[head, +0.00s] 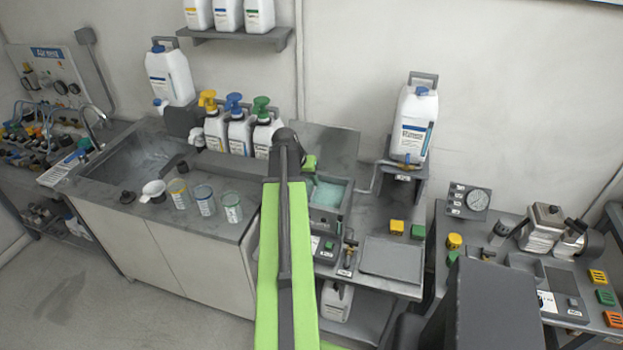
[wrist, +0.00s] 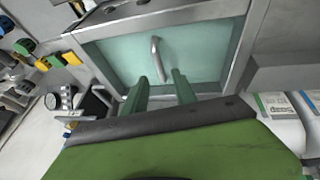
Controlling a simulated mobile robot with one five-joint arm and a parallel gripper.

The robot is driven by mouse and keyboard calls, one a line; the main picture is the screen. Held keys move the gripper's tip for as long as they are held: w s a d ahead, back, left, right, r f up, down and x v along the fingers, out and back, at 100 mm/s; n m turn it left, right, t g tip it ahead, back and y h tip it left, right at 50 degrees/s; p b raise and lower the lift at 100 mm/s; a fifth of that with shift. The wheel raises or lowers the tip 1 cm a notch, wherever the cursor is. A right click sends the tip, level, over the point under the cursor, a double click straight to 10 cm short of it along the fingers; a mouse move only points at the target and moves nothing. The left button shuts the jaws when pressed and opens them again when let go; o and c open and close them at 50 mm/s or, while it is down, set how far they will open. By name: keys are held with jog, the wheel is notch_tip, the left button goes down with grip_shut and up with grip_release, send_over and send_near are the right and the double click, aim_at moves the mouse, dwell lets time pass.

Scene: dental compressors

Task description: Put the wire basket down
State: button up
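A square grey tank (head: 347,210) with teal liquid (head: 329,194) stands on the bench, just right of my arm in the head view. In the wrist view the teal liquid (wrist: 120,62) lies beyond my gripper (wrist: 160,76). Its two green fingers stand apart with a visible gap, so it is open. A bent metal bar (wrist: 157,58), perhaps the wire basket's handle, shows against the teal just beyond the fingertips, not clearly gripped. I cannot make out any basket mesh. My arm hides most of the gripper in the head view.
Left are a sink (head: 140,160), several cups and pump bottles (head: 238,133). Right of the tank are yellow (head: 397,227) and green blocks, a flat grey tray (head: 391,259) and a white jug (head: 414,122) on a raised stand. A raised lid (head: 325,145) stands behind the tank.

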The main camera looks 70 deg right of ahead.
jog(key=p+v, duration=0.5)
jog(key=v, duration=0.2)
jog(key=shift+r, duration=0.1)
jog(key=w+a+f+n+t+y, duration=0.2)
jog(key=w+a+n, duration=0.6)
jog(key=w+a, duration=1.65)
jog(key=w+a+n+y, duration=0.15)
jog(key=a+n, duration=0.35)
jog(key=a, duration=1.4)
jog(key=w+a+n+y, duration=0.1)
jog(key=w+a+n, duration=0.25)
jog(key=a, duration=1.55)
notch_tip(320, 180, down, 8)
jog(key=b, duration=0.8)
jog(key=shift+f, duration=0.2)
